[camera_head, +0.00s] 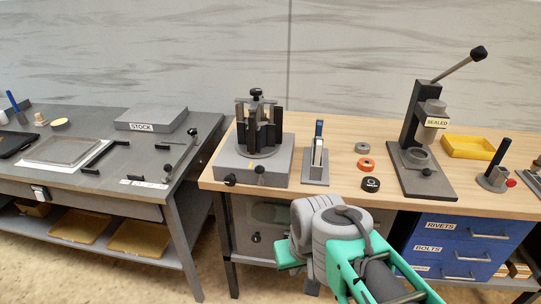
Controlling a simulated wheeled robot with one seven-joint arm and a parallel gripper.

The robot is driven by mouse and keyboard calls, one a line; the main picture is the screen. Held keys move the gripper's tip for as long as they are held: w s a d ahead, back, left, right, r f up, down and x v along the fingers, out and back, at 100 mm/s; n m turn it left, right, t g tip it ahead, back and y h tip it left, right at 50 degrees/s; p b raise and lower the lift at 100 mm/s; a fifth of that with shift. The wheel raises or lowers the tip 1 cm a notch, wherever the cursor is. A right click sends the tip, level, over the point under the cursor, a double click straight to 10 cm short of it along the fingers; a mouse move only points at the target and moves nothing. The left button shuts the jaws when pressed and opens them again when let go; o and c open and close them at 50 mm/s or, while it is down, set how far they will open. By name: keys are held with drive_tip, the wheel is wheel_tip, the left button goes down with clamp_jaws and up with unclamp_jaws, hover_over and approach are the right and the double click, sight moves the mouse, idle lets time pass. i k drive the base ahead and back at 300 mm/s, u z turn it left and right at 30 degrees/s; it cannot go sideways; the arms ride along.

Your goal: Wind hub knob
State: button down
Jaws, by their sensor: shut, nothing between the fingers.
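A grey clamp-like device (247,158) stands at the left end of the wooden bench. It has a square grey base and an upright hub with several dark plates around it. A black knob (257,93) sits on top of the hub, upright, with nothing touching it. Two small dark knobs also show low on the front of the base. My arm, green and grey, rises at the bottom centre in front of the bench, apart from the device. I see no fingertips of my gripper.
Right of the device stand a small upright holder (316,166), several rings and a lever press (421,160) marked SEALED. A yellow tray (478,147) lies behind. The grey table (100,150) at left holds a STOCK block (151,118). Blue drawers (456,240) sit under the bench.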

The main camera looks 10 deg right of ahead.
sight(230, 180)
drive_tip(key=k, duration=0.5)
drive_tip(key=u, duration=1.85)
drive_tip(key=i, duration=0.7)
drive_tip(key=z, duration=0.35)
